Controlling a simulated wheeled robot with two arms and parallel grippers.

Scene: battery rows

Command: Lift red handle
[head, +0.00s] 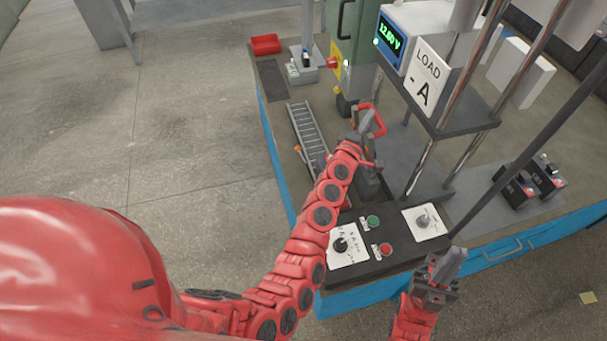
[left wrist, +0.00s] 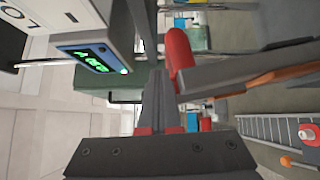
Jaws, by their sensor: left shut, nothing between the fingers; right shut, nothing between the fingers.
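The red handle (head: 379,121) is a bar on a dark lever at the middle of the bench. In the left wrist view the red handle (left wrist: 179,50) is close up, just right of the fingertips, with a grey arm running right from it. My left gripper (head: 366,121) is at the handle, its fingers shut and empty; they also show in the left wrist view (left wrist: 158,75). The fingers are beside or under the bar, not around it; I cannot tell if they touch. My right gripper (head: 452,264) is shut and empty at the bench's front right.
A ladder-like rack (head: 307,130) is left of the lever. A display (head: 391,38) and LOAD sign (head: 428,72) stand right. A red tray (head: 265,44) is at the back.

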